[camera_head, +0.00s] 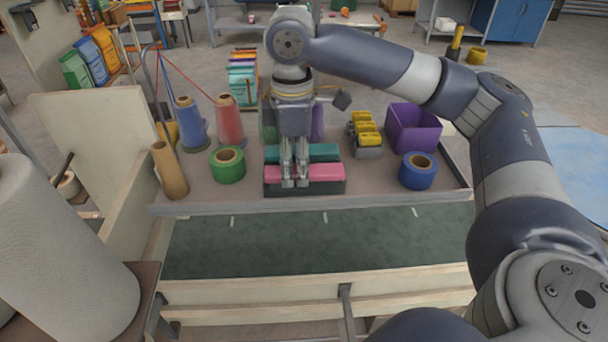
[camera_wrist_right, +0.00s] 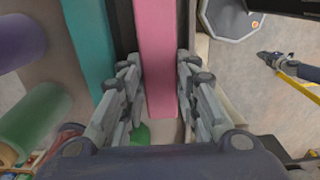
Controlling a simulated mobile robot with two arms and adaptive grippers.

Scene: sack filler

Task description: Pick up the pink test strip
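The pink test strip (camera_head: 326,172) lies lengthwise across the front of a dark holder (camera_head: 308,188), with a teal strip (camera_head: 324,152) behind it. My right gripper (camera_head: 295,181) points down at the pink strip, left of its middle. In the right wrist view, the fingertips (camera_wrist_right: 158,66) close in on both long sides of the pink strip (camera_wrist_right: 158,35), with no clear gap. The strip still appears level with the holder. The teal strip (camera_wrist_right: 88,40) is outside the fingers. My left gripper is not in view.
Green (camera_head: 228,164) and blue (camera_head: 418,170) tape rolls flank the holder. Thread cones (camera_head: 229,120) stand behind left; a purple bin (camera_head: 414,129) and yellow-topped blocks (camera_head: 366,137) stand right. The table's front edge (camera_head: 330,204) is close.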

